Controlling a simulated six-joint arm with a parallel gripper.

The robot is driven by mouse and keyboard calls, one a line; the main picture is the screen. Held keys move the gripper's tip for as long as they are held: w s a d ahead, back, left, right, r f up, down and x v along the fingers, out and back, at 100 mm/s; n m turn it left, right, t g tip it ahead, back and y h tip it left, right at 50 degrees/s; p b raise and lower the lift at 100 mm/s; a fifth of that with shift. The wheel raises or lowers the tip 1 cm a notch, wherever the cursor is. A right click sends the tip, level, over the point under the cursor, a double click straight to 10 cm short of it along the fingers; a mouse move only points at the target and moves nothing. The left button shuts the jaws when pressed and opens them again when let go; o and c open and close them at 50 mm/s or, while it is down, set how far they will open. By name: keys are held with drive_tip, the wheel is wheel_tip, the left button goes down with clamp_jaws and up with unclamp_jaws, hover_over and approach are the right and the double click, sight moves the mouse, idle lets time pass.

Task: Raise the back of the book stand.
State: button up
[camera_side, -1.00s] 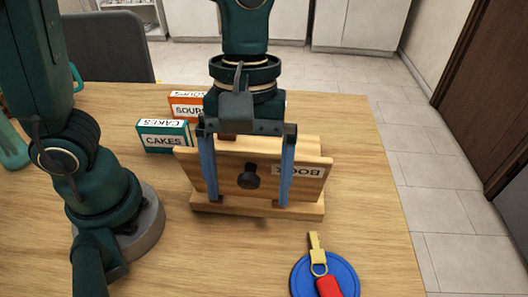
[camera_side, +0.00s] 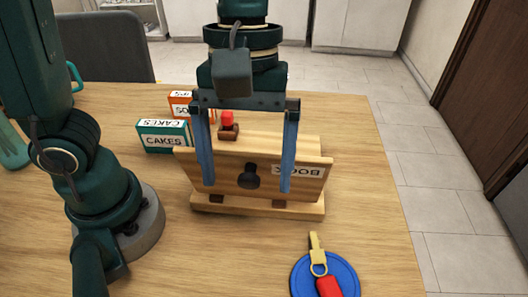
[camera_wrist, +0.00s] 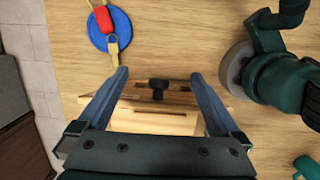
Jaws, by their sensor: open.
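The wooden book stand (camera_side: 222,176) is on the table in the side view, with a pale base (camera_side: 258,208) and a broad panel bearing a label with upside-down letters. A dark round knob (camera_side: 251,175) sits mid-panel; it also shows in the wrist view (camera_wrist: 158,84). A flat pale wooden part (camera_side: 285,144) lies behind the panel; the exact angle of the back is hard to tell. My gripper (camera_side: 246,188) is open and empty, its blue fingers one on each side of the knob, apart from it. It also shows in the wrist view (camera_wrist: 160,74).
A small brown block with a red top (camera_side: 228,128) is behind the panel. A teal cakes box (camera_side: 163,137) and an orange box (camera_side: 183,103) stand back left. A blue disc (camera_side: 303,281) holding a red-tagged key (camera_side: 328,285) lies front right.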

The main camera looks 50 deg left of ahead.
sight(249, 172)
drive_tip(key=shift+s+d+r, duration=0.1)
drive_tip(key=shift+s+r, duration=0.05)
drive_tip(key=shift+r, duration=1.25)
drive_tip(key=shift+s+d+r, duration=0.1)
drive_tip(key=shift+r, duration=1.3)
drive_tip(key=shift+w+a+f, duration=0.15)
drive_tip(key=shift+f, duration=1.65)
drive_tip(key=shift+w+a+f, duration=0.15)
drive_tip(key=shift+f, duration=1.6)
drive_tip(key=shift+r, duration=0.2)
drive_tip(key=shift+a+f, duration=0.1)
drive_tip(key=shift+f, duration=0.95)
drive_tip(key=shift+w+a, duration=0.15)
drive_tip(key=shift+w, duration=0.15)
drive_tip(key=shift+w+a+r, duration=0.15)
drive_tip(key=shift+w+a, duration=0.15)
